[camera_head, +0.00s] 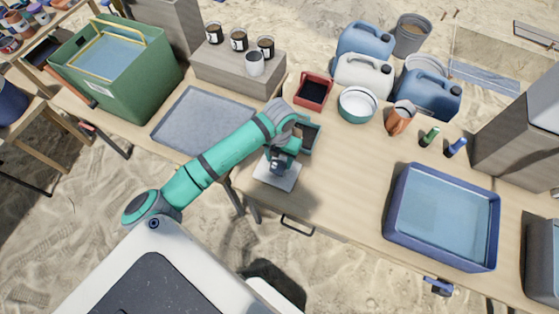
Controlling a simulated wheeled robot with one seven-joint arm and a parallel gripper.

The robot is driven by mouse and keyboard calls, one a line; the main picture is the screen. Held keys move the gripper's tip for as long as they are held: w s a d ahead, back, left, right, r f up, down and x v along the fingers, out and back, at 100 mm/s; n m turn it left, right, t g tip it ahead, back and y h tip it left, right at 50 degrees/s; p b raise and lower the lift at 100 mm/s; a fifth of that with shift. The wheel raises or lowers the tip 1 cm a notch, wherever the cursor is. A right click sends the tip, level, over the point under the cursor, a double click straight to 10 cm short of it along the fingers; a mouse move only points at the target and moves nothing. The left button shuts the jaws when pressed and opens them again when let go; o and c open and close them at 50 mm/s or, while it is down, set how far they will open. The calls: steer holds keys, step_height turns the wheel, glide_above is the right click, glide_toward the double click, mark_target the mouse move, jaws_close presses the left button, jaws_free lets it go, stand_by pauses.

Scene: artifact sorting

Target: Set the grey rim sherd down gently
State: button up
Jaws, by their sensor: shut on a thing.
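My gripper (277,167) is at the end of my green arm, low over a small pale square pad (288,183) near the table's front edge. It is shut on the grey rim sherd. The sherd is small and mostly hidden by the gripper, so its shape does not show clearly. I cannot tell whether it touches the pad.
A dark green tray (312,136) lies close behind my gripper, with a red tray (313,91) beyond it. A blue tub (390,218) of water is at right; bare tabletop lies between.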

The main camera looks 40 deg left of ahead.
steer(key=shift+f, duration=0.8)
steer(key=shift+w, duration=0.1)
steer(key=shift+f, duration=0.2)
steer(key=o, duration=1)
steer(key=shift+o, duration=0.2)
